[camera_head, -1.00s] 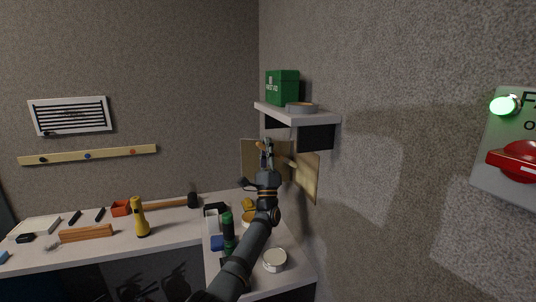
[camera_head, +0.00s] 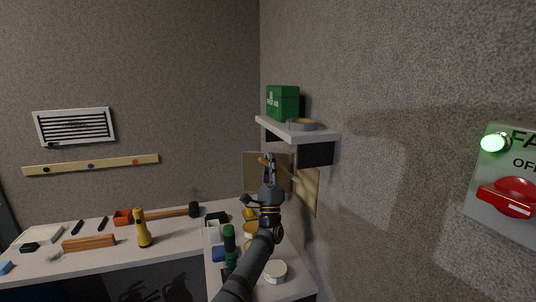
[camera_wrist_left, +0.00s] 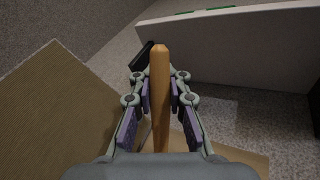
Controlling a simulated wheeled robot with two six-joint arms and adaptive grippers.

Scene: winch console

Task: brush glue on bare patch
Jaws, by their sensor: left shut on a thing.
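My left gripper (camera_head: 269,160) is raised in front of the wall corner, below the shelf. It is shut on an orange-brown wooden handle (camera_wrist_left: 160,88), seen between the finger pads in the left wrist view. I take this handle for the brush; its bristles cannot be made out. Tan panels are on both walls at the corner: a left one (camera_head: 250,165) and a right one (camera_head: 310,192), partly behind my gripper. A ribbed tan panel (camera_wrist_left: 60,110) fills the left of the wrist view. Which part is the bare patch cannot be told. My right gripper is not in view.
The shelf (camera_head: 318,134) above my gripper carries a green first-aid box (camera_head: 283,102) and a grey roll (camera_head: 301,125). The bench below holds a round tin (camera_head: 275,271), a green bottle (camera_head: 229,240), a yellow flashlight (camera_head: 143,232) and a mallet (camera_head: 194,209).

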